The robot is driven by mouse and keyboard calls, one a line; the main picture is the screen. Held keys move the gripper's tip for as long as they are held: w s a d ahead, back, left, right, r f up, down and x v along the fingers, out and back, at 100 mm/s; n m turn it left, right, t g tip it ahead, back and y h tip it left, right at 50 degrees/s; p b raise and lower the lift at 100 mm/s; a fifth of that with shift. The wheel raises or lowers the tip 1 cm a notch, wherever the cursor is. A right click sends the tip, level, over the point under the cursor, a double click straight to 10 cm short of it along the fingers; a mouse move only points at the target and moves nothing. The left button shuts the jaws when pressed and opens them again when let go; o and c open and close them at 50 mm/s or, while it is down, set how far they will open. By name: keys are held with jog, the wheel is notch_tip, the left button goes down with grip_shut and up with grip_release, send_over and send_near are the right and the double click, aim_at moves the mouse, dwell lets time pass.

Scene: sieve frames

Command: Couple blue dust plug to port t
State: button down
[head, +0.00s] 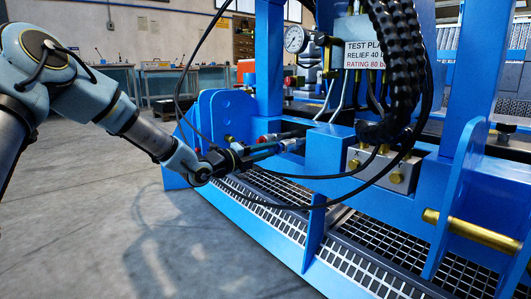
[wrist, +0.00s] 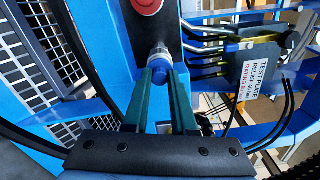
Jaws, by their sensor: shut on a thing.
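My gripper (head: 268,150) reaches in from the left toward the blue machine, in front of a dark port plate. In the wrist view, its two green fingers (wrist: 164,76) are shut on the blue dust plug (wrist: 159,69), which shows between the fingertips. A silvery round fitting (wrist: 158,52) on the dark plate lies in line with the plug, right at its far end. I cannot tell whether the plug is seated on it or only close. No letter marking port t is readable.
A red cap (wrist: 147,5) sits beyond the fitting. Black hoses (head: 290,205) loop across the front. A manifold block (head: 385,170) with brass fittings stands to the right, below the test plate sign (head: 368,54). Blue side plates and grating (head: 265,187) border the area; open floor lies left.

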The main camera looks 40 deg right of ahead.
jog(key=shift+d, duration=0.25)
jog(key=shift+d, duration=0.4)
jog(key=shift+d, duration=0.1)
jog(key=c, duration=0.6)
grip_release()
jog(key=shift+c, duration=0.2)
jog(key=a+p, duration=0.4)
jog(key=a, duration=0.6)
jog(key=shift+w+a, duration=0.2)
jog(key=shift+a, duration=0.2)
